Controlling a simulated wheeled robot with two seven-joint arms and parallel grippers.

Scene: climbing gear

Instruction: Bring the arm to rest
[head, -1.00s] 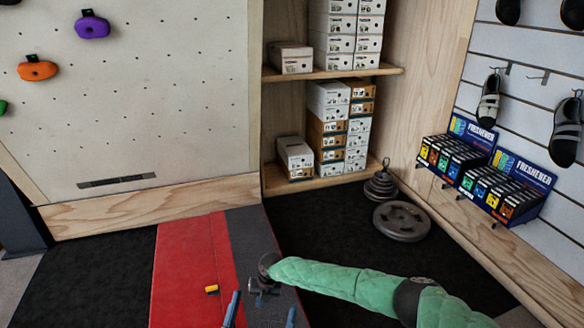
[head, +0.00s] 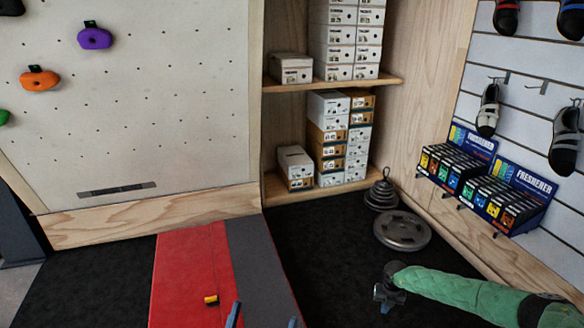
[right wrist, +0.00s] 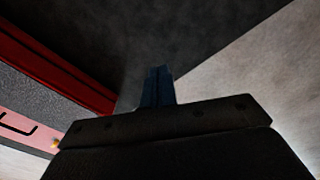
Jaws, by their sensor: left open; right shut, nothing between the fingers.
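My right arm, in a green sleeve (head: 460,291), reaches in from the lower right in the head view. Its dark gripper (head: 386,294) hangs over the black floor matting, right of the red and grey mat (head: 190,265). In the right wrist view its blue fingers (right wrist: 157,86) are together with nothing between them. My left gripper (head: 263,319) shows only as two blue fingertips at the bottom edge of the head view, spread apart and empty over the mat. The rest of the left arm is out of view.
A small yellow and black item (head: 211,300) lies on the red part of the mat. Weight plates (head: 402,231) lie on the floor beyond my right gripper. A freshener display (head: 520,193) hangs on the right wall. Shelves hold shoe boxes (head: 296,164).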

